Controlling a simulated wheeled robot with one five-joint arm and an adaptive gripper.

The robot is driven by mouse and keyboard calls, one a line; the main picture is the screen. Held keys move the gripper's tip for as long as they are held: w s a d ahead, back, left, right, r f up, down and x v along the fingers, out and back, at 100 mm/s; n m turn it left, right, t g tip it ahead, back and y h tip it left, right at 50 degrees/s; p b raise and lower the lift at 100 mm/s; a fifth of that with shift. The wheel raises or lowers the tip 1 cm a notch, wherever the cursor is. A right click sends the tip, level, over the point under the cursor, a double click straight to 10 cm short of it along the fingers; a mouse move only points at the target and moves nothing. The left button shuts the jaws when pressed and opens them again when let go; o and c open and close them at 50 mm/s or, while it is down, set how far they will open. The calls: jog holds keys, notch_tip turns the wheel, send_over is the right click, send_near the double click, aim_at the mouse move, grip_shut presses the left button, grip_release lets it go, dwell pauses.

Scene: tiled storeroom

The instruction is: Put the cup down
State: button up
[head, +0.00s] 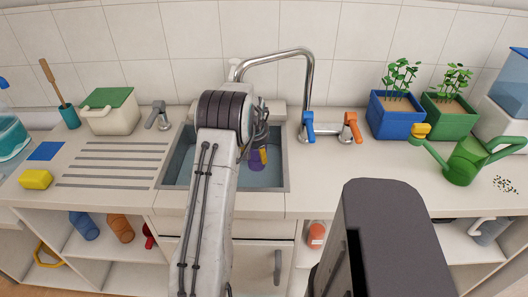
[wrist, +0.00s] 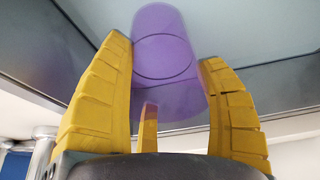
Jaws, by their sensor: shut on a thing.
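A purple translucent cup (head: 256,163) is low over the sink (head: 280,184), partly hidden behind my arm in the head view. My gripper is shut on the cup, and in the head view the gripper (head: 262,152) points down into the basin. Whether the cup touches the sink floor cannot be told.
A tap with a blue handle (head: 308,127) and an orange handle (head: 351,128) stands behind the sink at right. Blue and green planters (head: 396,120) and a green watering can (head: 465,160) are further right. A grooved draining area (head: 115,165) at left is clear.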

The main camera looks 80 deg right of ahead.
jog(key=shift+s, duration=0.3)
jog(key=shift+s+f, duration=0.3)
jog(key=shift+f, duration=0.25)
jog(key=shift+w+f, duration=0.1)
jog(key=shift+w, duration=0.25)
jog(key=shift+s, duration=0.1)
